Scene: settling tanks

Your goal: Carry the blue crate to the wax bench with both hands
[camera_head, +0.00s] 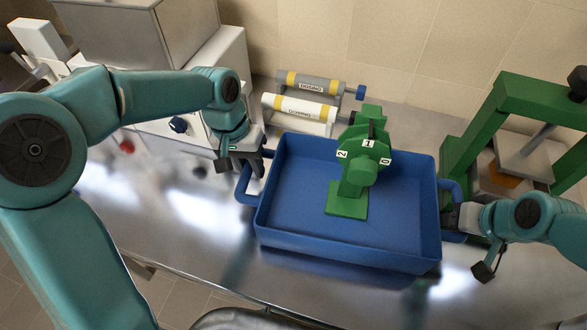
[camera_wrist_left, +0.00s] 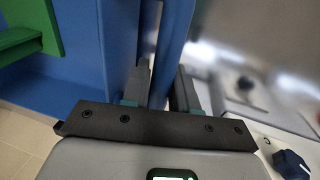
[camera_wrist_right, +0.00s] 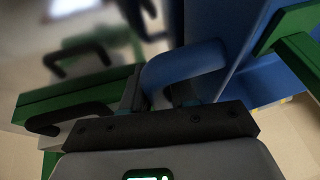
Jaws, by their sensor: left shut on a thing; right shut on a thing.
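The blue crate (camera_head: 348,248) is in the middle of the head view, roughly level, above or on a shiny metal bench top (camera_head: 190,240); I cannot tell if it touches. A green device (camera_head: 350,190) with numbered faces stands inside it. My left gripper (camera_head: 248,170) is shut on the crate's left handle (camera_head: 243,188), which shows between the fingers in the left wrist view (camera_wrist_left: 172,50). My right gripper (camera_head: 458,218) is shut on the right handle (camera_head: 452,188), which also shows in the right wrist view (camera_wrist_right: 185,65). No label tells which surface is the wax bench.
Two labelled cylinders, one grey (camera_head: 310,86) and one white and yellow (camera_head: 300,107), lie behind the crate near the tiled wall. A green press-like frame (camera_head: 480,135) stands close on the right. Grey box equipment (camera_head: 205,75) stands at the back left. The bench's front left is clear.

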